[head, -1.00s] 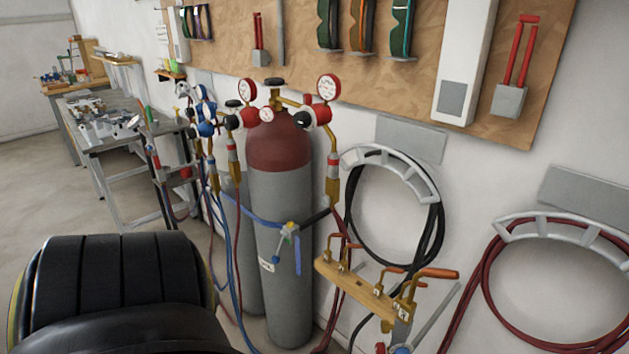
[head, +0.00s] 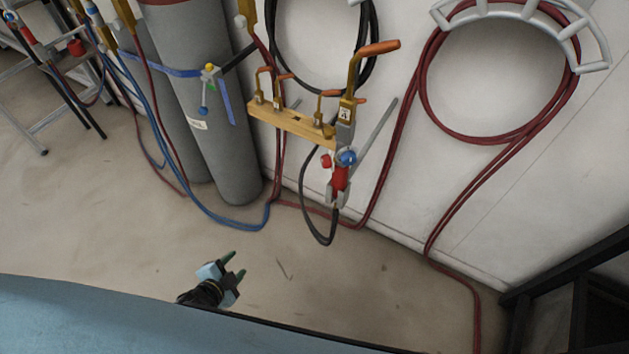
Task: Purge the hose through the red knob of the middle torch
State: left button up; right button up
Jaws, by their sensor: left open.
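A torch (head: 341,178) with a red body hangs at the right end of a yellow rack (head: 290,122) on the wall. It has a red knob (head: 326,160) on its left side and a blue knob (head: 347,158) on its right. Another red knob (head: 76,47) shows at the far upper left. My left gripper (head: 237,263) is open and empty, low and to the left of the hanging torch, well apart from it. My right gripper is not in view.
Grey gas cylinders (head: 210,110) stand left of the rack. Dark red hose (head: 427,95) and black hose coils hang on the wall, and blue hose (head: 225,220) sags near the floor. A black frame (head: 570,270) stands at lower right. Floor between is mostly clear.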

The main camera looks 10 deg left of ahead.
aim_at(327, 161)
pick_arm(q)
jog(key=w+d+r+m+t+h+b, duration=0.2)
jog(key=w+r+m+t+h+b, duration=0.6)
jog(key=w+r+m, duration=0.7)
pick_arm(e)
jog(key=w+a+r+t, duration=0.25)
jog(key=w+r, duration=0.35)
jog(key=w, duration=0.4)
pick_arm(q)
jog(key=s+d+r+m+g+h+b, duration=0.4)
jog(key=r+m, duration=0.3)
jog(key=m, duration=0.4)
jog(key=s+d+r+m+g+h+b, duration=0.4)
jog(key=r+m+h, duration=0.3)
jog(key=m, duration=0.4)
jog(key=x, duration=1.2)
jog(key=shift+g, duration=0.3)
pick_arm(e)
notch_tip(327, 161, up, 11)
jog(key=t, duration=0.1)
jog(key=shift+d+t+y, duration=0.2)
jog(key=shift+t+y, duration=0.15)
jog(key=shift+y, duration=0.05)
pick_arm(q)
jog(key=shift+w+f, duration=0.1)
jog(key=shift+f, duration=0.05)
jog(key=shift+c, duration=0.4)
